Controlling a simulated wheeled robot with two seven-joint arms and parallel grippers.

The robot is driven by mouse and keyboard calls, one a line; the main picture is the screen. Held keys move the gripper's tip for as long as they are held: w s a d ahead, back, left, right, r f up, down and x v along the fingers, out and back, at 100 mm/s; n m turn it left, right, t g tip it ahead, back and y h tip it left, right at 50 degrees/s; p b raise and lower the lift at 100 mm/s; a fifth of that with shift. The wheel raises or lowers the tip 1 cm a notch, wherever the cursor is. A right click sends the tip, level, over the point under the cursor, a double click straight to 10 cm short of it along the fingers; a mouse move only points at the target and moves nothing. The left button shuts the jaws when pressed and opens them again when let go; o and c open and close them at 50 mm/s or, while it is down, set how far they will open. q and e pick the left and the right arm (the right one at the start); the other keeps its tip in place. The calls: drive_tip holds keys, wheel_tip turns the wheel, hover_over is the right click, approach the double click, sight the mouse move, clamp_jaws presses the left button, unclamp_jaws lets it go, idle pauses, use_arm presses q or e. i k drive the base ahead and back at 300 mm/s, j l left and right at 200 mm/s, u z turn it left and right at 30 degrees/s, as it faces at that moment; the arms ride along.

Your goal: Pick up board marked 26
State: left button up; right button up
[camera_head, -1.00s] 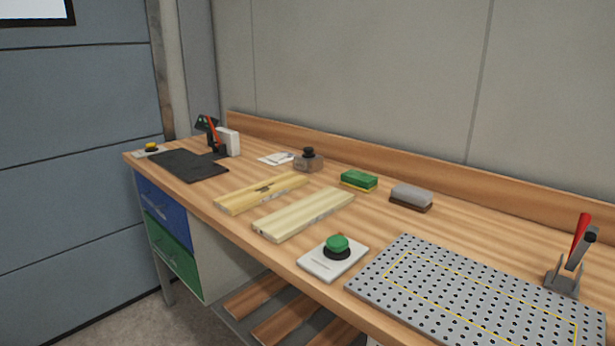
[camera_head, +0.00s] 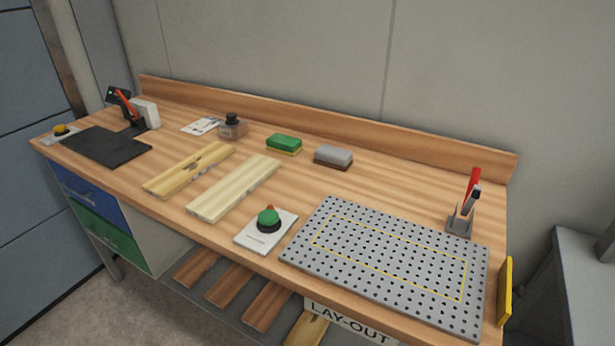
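Two pale wooden boards lie side by side on the workbench. The left board (camera_head: 190,169) is yellower and has dark marks on its face. The right board (camera_head: 235,188) is paler and looks plain on top. I cannot read a number 26 on either board at this size. The end of another yellowish board (camera_head: 306,330) shows below the bench top, partly hidden by the LAY-OUT sign (camera_head: 350,324). Neither of my grippers is in view.
Slatted shelf below.

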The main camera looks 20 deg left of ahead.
sight(211, 206)
drive_tip(key=j+z, duration=0.3)
drive_tip(key=j, duration=0.15)
drive_tip(key=j+z, duration=0.25)
drive_tip(key=j, duration=0.2)
drive_tip(key=k+j+z, duration=0.1)
drive_tip(key=j+z, duration=0.2)
drive_tip(key=j, duration=0.15)
drive_tip(key=k+j+z, duration=0.1)
drive_tip(key=j+z, duration=0.2)
drive_tip(key=k+j+z, duration=0.25)
drive_tip(key=j, duration=0.25)
drive_tip(key=i, duration=0.1)
